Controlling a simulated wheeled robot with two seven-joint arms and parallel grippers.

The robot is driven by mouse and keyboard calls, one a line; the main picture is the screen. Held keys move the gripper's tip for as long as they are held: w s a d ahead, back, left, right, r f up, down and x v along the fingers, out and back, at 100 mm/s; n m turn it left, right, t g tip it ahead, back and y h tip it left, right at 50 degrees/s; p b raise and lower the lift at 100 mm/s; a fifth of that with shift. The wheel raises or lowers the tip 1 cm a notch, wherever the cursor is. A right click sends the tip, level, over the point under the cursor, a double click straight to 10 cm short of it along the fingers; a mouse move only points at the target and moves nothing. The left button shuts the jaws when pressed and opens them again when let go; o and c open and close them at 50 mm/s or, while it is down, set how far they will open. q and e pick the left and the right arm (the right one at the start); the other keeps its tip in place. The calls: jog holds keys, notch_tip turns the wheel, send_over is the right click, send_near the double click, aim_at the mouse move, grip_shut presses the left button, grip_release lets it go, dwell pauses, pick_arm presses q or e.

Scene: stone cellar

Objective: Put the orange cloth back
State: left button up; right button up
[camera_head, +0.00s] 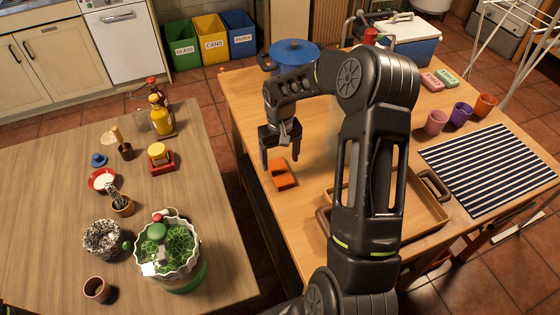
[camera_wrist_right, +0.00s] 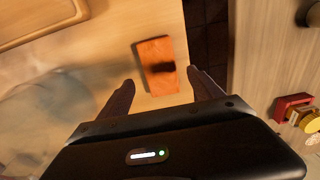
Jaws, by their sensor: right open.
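An orange cloth (camera_head: 281,174), folded into a small block, lies on the right wooden table (camera_head: 240,100) near its left edge. In the right wrist view the orange cloth (camera_wrist_right: 158,62) shows as a flat orange rectangle with a dark patch on it. My right gripper (camera_head: 279,153) is above the cloth, pointing down, and is open. In the wrist view its two fingers (camera_wrist_right: 160,88) are spread with the cloth beyond and between them, and nothing is held. My left gripper is not in view.
A wooden tray (camera_head: 432,228) lies partly behind my right arm. A blue pot (camera_head: 294,52), a cooler (camera_head: 407,42), cups and a striped mat (camera_head: 490,168) stand or lie on the same table. A gap separates it from the left table (camera_head: 50,220), which holds several items.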

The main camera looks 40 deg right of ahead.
aim_at(280, 171)
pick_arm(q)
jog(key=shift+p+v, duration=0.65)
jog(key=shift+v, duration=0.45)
pick_arm(e)
notch_tip(280, 171, up, 7)
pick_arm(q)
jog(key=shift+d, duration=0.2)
